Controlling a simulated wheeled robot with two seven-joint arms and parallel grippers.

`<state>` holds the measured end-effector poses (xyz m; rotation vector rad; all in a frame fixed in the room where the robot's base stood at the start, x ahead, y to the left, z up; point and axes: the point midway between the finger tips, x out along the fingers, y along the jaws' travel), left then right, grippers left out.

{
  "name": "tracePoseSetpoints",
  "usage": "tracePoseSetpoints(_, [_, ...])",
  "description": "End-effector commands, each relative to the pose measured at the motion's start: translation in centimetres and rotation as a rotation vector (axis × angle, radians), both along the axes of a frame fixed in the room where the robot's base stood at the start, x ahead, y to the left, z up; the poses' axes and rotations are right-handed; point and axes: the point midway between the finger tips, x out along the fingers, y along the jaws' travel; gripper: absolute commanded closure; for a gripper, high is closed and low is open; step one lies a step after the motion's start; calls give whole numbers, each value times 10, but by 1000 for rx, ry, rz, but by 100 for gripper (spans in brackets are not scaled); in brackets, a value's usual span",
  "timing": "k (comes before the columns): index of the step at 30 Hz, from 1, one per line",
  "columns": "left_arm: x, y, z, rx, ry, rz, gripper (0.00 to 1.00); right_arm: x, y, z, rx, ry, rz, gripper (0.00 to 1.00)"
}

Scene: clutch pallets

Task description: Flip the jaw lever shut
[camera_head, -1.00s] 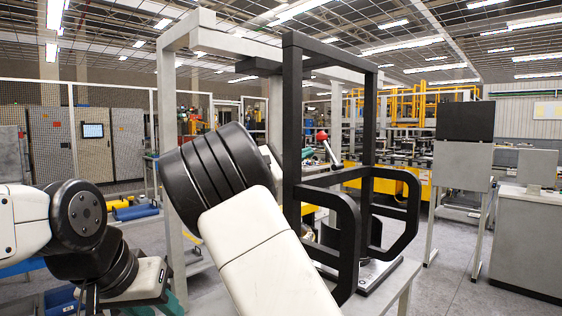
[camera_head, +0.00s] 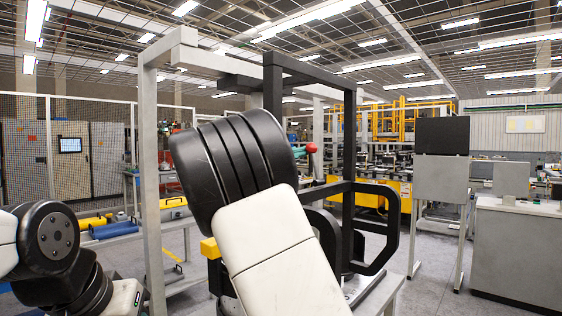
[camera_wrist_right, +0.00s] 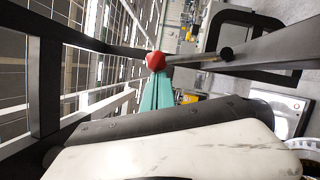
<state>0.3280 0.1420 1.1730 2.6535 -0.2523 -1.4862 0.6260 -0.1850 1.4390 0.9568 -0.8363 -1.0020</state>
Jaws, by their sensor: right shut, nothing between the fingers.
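In the right wrist view the red knob (camera_wrist_right: 155,61) sits at the end of a grey metal lever (camera_wrist_right: 210,60) running to the right. My right gripper (camera_wrist_right: 157,78) shows there as teal fingers, shut and empty, right beside the knob. I cannot tell whether they touch it. In the head view my right arm hides most of the lever and fixture. My left gripper is out of view; only its arm shows at lower left.
A black frame (camera_head: 350,130) with looped side bars and a pale grey frame (camera_head: 149,190) surround the work area. A grey stand with a dark panel (camera_head: 442,136) and a grey cabinet (camera_head: 525,245) stand at right. Open floor lies between them.

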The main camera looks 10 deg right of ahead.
Motion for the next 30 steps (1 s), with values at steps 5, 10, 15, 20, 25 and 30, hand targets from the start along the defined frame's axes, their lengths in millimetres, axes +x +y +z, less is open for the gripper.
tracePoseSetpoints(5, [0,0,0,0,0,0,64,-1,-1,1,11,-17,-1,100])
tracePoseSetpoints(10, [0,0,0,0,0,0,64,-1,0,1,11,-14,0,100])
tracePoseSetpoints(15, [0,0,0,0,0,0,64,-5,13,-1,10,-14,3,100])
tracePoseSetpoints(20, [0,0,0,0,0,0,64,-14,40,-4,11,-15,3,100])
tracePoseSetpoints(25, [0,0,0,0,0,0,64,-22,63,-8,9,-15,2,100])
tracePoseSetpoints(30, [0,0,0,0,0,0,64,-26,72,-9,11,-14,-1,100])
